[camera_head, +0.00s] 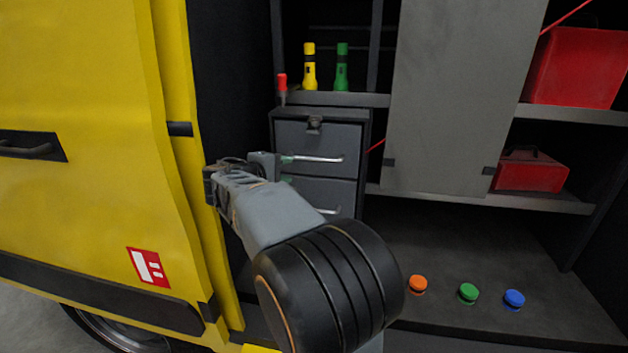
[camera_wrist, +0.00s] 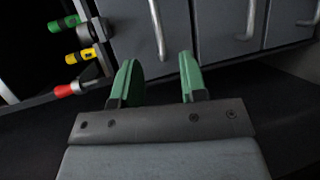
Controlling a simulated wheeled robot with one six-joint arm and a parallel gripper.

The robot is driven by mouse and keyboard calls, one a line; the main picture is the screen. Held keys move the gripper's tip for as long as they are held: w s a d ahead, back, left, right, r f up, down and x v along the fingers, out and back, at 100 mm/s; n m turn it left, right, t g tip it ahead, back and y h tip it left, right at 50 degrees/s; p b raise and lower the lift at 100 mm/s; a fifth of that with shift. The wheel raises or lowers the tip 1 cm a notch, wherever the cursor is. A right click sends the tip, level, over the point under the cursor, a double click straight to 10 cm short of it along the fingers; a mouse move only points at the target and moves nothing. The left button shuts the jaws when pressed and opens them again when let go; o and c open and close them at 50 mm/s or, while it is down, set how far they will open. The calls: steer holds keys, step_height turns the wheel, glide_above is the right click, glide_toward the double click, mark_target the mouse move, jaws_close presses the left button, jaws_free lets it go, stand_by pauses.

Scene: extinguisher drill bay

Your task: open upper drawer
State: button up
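The upper drawer (camera_head: 325,137) is a grey front in a dark cabinet and looks shut. Its pale bar handle (camera_head: 318,159) runs across its lower part. In the wrist view, turned sideways, the upper drawer (camera_wrist: 130,45) is the leftmost front, with its handle (camera_wrist: 158,30) pointing down between my fingers. My gripper (camera_head: 288,169) is at the left end of the handle in the head view. In the wrist view my gripper (camera_wrist: 157,68) has its green fingers apart, with nothing held. I cannot tell whether the handle's end reaches between the fingertips.
A lower drawer (camera_head: 325,193) sits below. A dark latch (camera_head: 314,123) is at the upper drawer's top. Red, yellow (camera_head: 309,68) and green (camera_head: 342,68) torch-like items stand above. A yellow door (camera_head: 90,130) is close on the left; a grey panel (camera_head: 455,100) hangs right.

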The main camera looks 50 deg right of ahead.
mark_target(313, 160)
steer(key=shift+h, duration=0.4)
steer(key=x, duration=1.4)
steer(key=shift+w+d, duration=0.3)
jaws_close()
